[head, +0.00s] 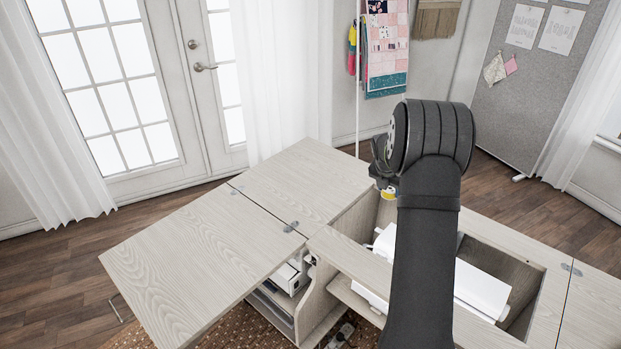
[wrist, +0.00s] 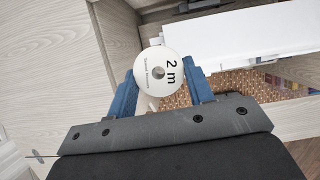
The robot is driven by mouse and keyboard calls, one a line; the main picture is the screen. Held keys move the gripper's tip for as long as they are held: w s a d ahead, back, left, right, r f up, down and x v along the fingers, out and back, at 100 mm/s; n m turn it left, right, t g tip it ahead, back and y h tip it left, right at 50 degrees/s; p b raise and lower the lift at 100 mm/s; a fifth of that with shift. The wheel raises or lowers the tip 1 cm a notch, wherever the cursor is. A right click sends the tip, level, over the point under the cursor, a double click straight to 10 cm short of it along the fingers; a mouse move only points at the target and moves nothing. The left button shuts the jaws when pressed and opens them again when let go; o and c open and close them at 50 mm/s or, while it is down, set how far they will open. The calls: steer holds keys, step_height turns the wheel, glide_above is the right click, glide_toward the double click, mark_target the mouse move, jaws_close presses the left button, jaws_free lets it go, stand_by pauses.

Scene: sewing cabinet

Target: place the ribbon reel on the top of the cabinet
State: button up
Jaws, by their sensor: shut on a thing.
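The ribbon reel (wrist: 149,84) is a white disc marked "2 m" in the wrist view. My gripper (wrist: 160,71) is shut on it, with one blue finger on each side. In the head view a small yellow and white part (head: 389,193), seemingly the reel, shows at my gripper, mostly hidden behind my arm. The cabinet top (head: 205,262) is pale wood with folded-out leaves, bare to the left of my gripper. The reel is over the cabinet's open section, apart from the top boards.
A white sewing machine (head: 478,289) sits in the cabinet's open well, at right. Side shelves (head: 272,312) hold boxes and papers below the left leaf. Metal hinges (head: 291,227) lie along the board seams. The left and back boards are clear.

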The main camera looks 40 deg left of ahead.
steer(key=s+a+n, duration=0.2)
steer(key=s+a, duration=0.4)
steer(key=a, duration=0.2)
glide_above(326, 207)
steer(key=s+d, duration=0.1)
steer(key=shift+y, duration=0.3)
steer(key=f, duration=0.6)
steer(key=shift+s+d+f, duration=0.1)
steer(key=shift+s+f, duration=0.1)
steer(key=shift+f, duration=0.1)
steer(key=shift+s+a+f, duration=0.15)
steer(key=shift+a+f, duration=0.15)
steer(key=shift+a, duration=0.15)
steer(key=shift+f, duration=1.9)
steer(key=shift+f, duration=0.15)
steer(key=o, duration=0.9)
steer(key=shift+o, duration=0.2)
